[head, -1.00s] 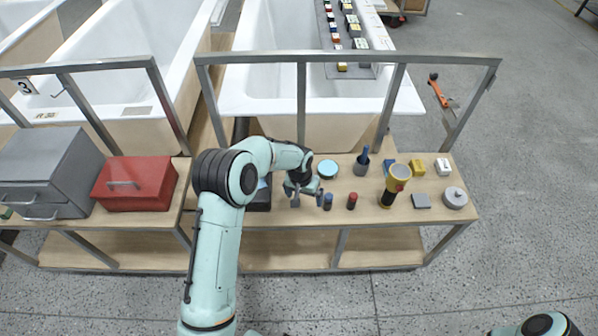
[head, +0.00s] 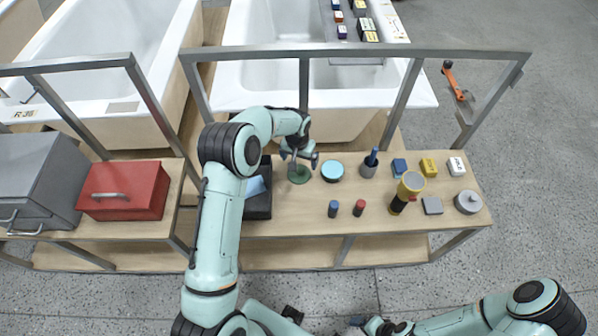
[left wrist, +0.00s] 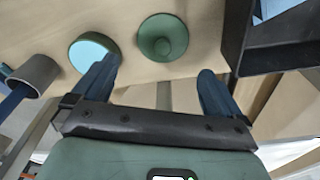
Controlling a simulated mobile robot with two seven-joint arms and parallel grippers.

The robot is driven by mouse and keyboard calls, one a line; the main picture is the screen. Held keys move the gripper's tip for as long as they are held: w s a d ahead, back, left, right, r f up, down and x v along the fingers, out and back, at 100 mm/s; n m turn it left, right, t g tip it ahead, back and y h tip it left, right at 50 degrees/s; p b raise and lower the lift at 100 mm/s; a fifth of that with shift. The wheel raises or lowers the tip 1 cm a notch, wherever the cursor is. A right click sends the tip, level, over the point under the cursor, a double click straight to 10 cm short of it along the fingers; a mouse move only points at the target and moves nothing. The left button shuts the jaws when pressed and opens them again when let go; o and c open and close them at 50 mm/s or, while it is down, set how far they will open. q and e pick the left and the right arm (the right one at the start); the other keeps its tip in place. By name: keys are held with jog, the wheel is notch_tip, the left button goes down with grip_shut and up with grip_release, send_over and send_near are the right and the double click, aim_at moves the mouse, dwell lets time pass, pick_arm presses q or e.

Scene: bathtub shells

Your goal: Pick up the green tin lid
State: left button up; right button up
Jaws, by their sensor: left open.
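The green tin lid (head: 299,175) is a round, dark green disc on the wooden bench top, partly hidden below my left gripper (head: 300,157). In the left wrist view the lid (left wrist: 163,37) shows whole, with a round knob at its middle. My left gripper (left wrist: 158,72) is open and empty. Its two blue-grey fingers point toward the bench, and the lid appears beyond the gap between them. I see no contact with the lid. My right arm is at the bottom right of the head view; its jaws cannot be made out.
A light-blue-topped round tin (head: 332,171) stands close right of the lid. A black open bin (head: 258,205) is at its left. A metal rail (head: 360,52) runs behind.

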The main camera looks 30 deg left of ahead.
aim_at(299, 170)
pick_arm(q)
jog(key=f, duration=0.3)
jog(key=shift+w+a, duration=0.1)
jog(key=shift+w, duration=0.15)
notch_tip(299, 170, down, 4)
jog(key=shift+a+f+p, duration=0.1)
jog(key=shift+a+p, duration=0.05)
jog(key=shift+p, duration=0.3)
jog(key=shift+w+f, duration=0.1)
jog(key=shift+f, duration=0.4)
pick_arm(e)
jog(key=shift+w+a+r, duration=0.1)
jog(key=shift+w+r, duration=0.5)
jog(key=shift+r, duration=0.05)
pick_arm(q)
jog(key=c, duration=0.9)
jog(key=shift+r, duration=0.15)
